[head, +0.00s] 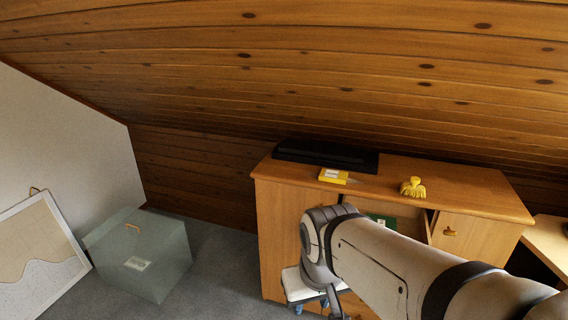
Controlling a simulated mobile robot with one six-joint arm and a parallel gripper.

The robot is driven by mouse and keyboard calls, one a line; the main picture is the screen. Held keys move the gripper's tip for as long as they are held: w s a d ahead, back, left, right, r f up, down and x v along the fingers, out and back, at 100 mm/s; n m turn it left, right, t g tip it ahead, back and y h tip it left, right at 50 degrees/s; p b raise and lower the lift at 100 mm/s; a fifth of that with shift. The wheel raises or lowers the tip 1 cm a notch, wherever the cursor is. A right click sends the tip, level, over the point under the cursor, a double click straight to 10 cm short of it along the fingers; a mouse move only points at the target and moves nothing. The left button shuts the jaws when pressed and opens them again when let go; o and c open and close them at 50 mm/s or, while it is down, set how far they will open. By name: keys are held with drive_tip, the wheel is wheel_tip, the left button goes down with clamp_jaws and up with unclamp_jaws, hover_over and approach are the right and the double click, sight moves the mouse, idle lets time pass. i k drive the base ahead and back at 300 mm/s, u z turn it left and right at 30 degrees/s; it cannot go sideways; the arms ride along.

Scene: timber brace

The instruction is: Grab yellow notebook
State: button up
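A small flat yellow item with a white patch (333,176), which looks like the yellow notebook, lies on top of the wooden cabinet (475,193), near its front edge. My arm reaches in from the lower right in front of the cabinet and bends downward. The end of my arm, around my gripper (325,302), is low in front of the cabinet, below and apart from the yellow item. I cannot make out its fingers or whether they hold anything.
A yellow brush-like object (412,187) stands right of the notebook. A long black case (325,154) lies behind it. The sloping timber ceiling (300,80) comes down low behind the cabinet. A grey-green box (140,255) and framed picture (40,255) stand left; carpet between is clear.

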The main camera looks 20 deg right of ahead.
sight(328, 175)
drive_tip(key=i, duration=1.35)
drive_tip(key=z, duration=0.05)
